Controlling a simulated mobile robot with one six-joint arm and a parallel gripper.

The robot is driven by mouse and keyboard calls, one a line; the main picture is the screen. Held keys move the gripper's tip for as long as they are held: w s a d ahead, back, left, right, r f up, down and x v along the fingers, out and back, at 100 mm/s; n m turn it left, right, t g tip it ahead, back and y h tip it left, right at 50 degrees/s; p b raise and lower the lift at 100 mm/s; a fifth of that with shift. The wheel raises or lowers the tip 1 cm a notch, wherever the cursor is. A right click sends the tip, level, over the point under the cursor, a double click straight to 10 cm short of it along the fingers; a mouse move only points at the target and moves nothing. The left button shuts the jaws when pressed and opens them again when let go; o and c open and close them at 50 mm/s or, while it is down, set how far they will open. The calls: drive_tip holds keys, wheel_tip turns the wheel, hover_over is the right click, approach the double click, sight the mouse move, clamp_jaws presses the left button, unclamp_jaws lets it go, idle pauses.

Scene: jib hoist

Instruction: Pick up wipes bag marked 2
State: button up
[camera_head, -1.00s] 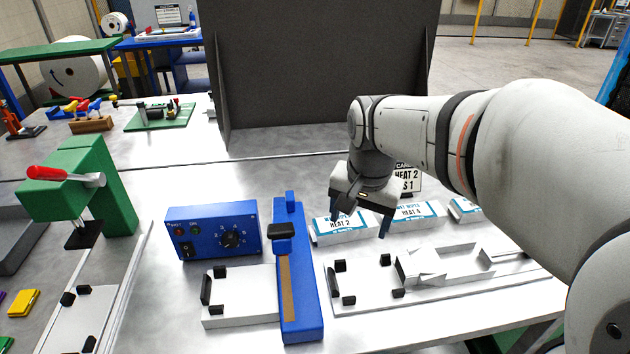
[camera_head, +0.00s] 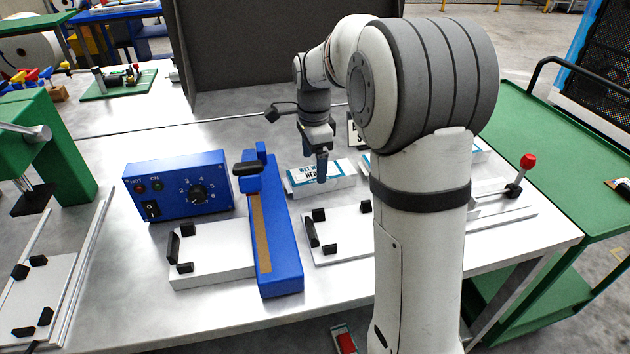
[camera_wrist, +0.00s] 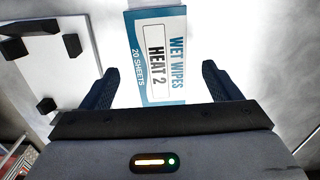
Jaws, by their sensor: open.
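The wipes bag marked HEAT 2 (camera_head: 318,175) is a white and blue packet lying on the bench, right of the blue sealer. In the wrist view the bag (camera_wrist: 158,55) reads "WET WIPES HEAT 2, 20 SHEETS" and lies between and ahead of my fingertips. My gripper (camera_wrist: 158,80) is open and empty, with one finger on each side of the bag's width. In the head view my gripper (camera_head: 321,165) hangs pointing down over the bag and hides part of its label. I cannot tell the exact height gap.
A blue control box (camera_head: 178,186) and a blue sealer (camera_head: 272,235) stand to the left. A white fixture plate with black stops (camera_head: 338,232) lies in front of the bag. Another bag (camera_head: 366,162) is mostly hidden by my arm. A dark panel (camera_head: 240,45) stands behind.

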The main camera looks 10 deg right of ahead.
drive_tip(key=shift+f, duration=1.45)
drive_tip(key=shift+c, duration=0.4)
drive_tip(key=c, duration=1)
drive_tip(key=shift+o, duration=0.2)
drive_tip(key=shift+r, duration=0.1)
